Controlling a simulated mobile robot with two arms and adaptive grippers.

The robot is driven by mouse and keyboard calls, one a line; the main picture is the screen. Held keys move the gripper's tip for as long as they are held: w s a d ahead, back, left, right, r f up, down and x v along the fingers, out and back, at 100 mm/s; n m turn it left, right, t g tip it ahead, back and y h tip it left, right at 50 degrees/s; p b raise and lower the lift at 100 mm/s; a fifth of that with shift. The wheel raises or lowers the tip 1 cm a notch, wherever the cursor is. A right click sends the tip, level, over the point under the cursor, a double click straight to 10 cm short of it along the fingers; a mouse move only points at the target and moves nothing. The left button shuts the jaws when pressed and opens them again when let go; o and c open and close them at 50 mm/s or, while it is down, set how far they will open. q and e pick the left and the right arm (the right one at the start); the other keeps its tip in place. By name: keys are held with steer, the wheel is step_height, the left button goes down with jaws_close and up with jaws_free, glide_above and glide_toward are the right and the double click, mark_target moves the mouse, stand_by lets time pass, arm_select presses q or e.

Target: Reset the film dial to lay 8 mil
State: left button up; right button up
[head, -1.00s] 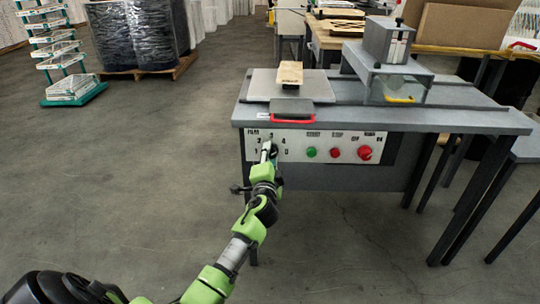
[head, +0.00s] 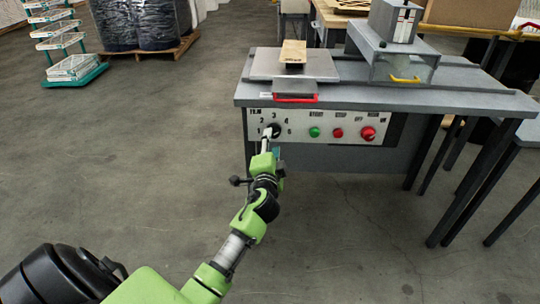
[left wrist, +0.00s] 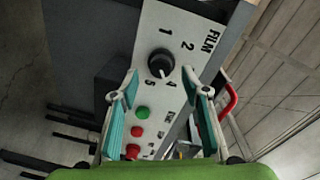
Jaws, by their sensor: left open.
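The film dial (head: 275,129) is a round black knob at the left end of the white control panel under the table top. Numbers surround it, and "FILM" is printed above. In the left wrist view the knob (left wrist: 161,62) shows a pale pointer mark toward the 4 and 5 side; its exact setting is hard to tell. My left gripper (head: 267,142) is just in front of and below the dial, overlapping its lower left edge. Its open teal-padded fingers (left wrist: 168,86) frame the dial in the left wrist view, with nothing held. The 3 is not readable there.
A green button (head: 314,132) and red buttons (head: 368,133) sit to the right on the panel. A red handle (head: 296,98) juts out above the dial. The grey table (head: 440,101) overhangs the panel. Open floor lies to the left.

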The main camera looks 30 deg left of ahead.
arm_select(q)
steer(key=v, duration=0.7)
steer(key=shift+s+d, duration=0.1)
